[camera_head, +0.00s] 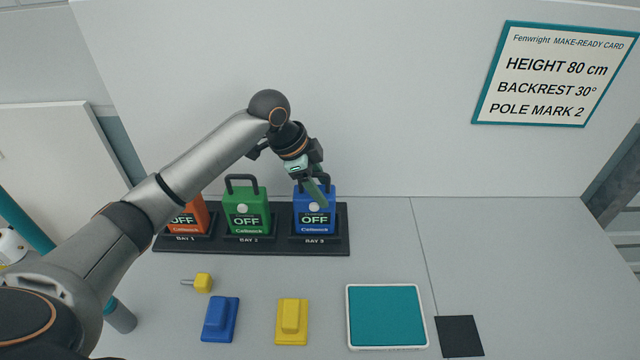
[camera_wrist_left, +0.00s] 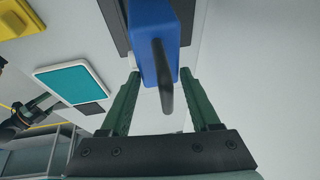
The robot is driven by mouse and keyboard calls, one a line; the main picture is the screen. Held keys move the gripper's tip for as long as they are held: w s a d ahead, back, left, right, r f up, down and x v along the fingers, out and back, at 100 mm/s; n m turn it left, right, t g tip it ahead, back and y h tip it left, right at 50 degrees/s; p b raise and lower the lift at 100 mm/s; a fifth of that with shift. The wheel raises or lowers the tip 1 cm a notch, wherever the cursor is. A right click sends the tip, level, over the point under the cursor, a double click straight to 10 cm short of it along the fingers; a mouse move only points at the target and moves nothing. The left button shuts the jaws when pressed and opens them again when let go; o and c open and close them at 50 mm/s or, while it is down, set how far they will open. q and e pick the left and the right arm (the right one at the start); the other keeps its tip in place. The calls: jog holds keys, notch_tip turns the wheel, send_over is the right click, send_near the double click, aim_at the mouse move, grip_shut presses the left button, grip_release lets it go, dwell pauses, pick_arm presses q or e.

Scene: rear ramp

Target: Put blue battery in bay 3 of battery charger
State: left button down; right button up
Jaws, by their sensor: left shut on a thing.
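The blue battery (camera_head: 315,214) stands upright in bay 3, the right-hand bay of the dark battery charger (camera_head: 275,246). It has a black handle, a pale knob and an OFF label. My left gripper (camera_head: 318,187) is at its top, coming from above and behind. In the left wrist view, its green fingers (camera_wrist_left: 158,85) are on either side of the blue battery (camera_wrist_left: 152,45), near the black handle, and are shut on it. The exact contact is partly hidden. A dark jointed part, probably my right gripper (camera_wrist_left: 35,112), shows small at the left of that view.
A green battery (camera_head: 246,210) stands in bay 2 and an orange one (camera_head: 190,218) in bay 1, partly behind my arm. In front lie a yellow knobbed piece (camera_head: 203,283), blue block (camera_head: 220,319), yellow block (camera_head: 292,321), teal pad (camera_head: 386,315) and black square (camera_head: 459,336). The counter's right is clear.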

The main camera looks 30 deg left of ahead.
pick_arm(q)
jog(key=shift+c, duration=0.6)
grip_release()
jog(key=shift+f, duration=0.1)
jog(key=v, duration=1.2)
jog(key=shift+b, duration=0.4)
jog(key=shift+d, duration=0.1)
